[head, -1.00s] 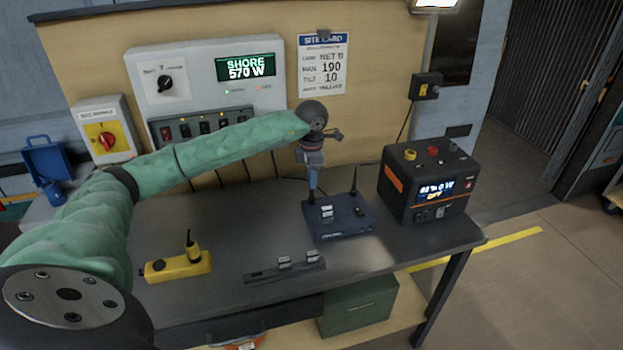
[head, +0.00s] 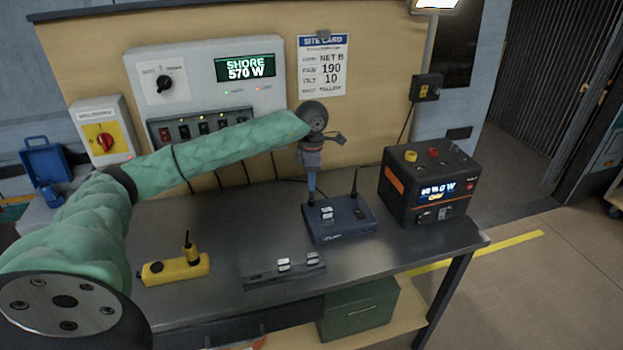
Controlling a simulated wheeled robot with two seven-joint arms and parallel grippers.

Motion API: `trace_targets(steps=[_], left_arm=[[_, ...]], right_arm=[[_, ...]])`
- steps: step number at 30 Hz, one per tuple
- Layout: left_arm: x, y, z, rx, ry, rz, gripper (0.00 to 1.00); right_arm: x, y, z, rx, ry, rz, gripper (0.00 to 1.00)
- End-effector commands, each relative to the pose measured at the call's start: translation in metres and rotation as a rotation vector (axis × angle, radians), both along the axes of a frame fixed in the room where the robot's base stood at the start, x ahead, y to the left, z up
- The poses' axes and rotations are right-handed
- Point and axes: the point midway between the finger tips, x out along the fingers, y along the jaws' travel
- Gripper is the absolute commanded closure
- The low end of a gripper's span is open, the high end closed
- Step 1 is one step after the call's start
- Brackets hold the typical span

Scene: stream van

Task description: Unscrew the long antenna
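A dark blue router box (head: 345,226) stands on the grey workbench. One thin black antenna (head: 355,182) rises upright from its back right. My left gripper (head: 312,190) points down over the router's back left corner. Its blue fingers reach close to the box there and hide whatever stands between them. I cannot tell whether they are closed on an antenna. A yellow handheld unit (head: 176,269) with a short black stub lies at the bench's left front. My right gripper is not in view.
A black and orange power unit (head: 398,200) stands close to the router's right. A dark strip with light grey pieces (head: 262,279) lies in front. The shore power panel (head: 195,95) and site card (head: 322,66) are behind. Bare bench (head: 235,215) lies left of the router.

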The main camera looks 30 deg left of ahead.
Motion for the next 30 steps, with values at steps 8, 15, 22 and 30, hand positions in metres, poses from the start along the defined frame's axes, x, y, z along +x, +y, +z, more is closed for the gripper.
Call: trace_targets(steps=[8,15,22,30], left_arm=[[0.000,0.000,-0.001,0.001,-0.001,-0.073,0.74],[0.000,0.000,-0.001,0.001,-0.001,-0.148,0.74],[0.000,0.000,-0.001,0.000,-0.001,-0.221,0.74],[0.000,0.000,-0.001,0.000,0.000,-0.306,0.74]], right_arm=[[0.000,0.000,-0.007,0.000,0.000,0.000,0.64],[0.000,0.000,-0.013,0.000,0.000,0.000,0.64],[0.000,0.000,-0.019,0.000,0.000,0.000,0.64],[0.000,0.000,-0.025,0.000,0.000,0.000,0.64]])
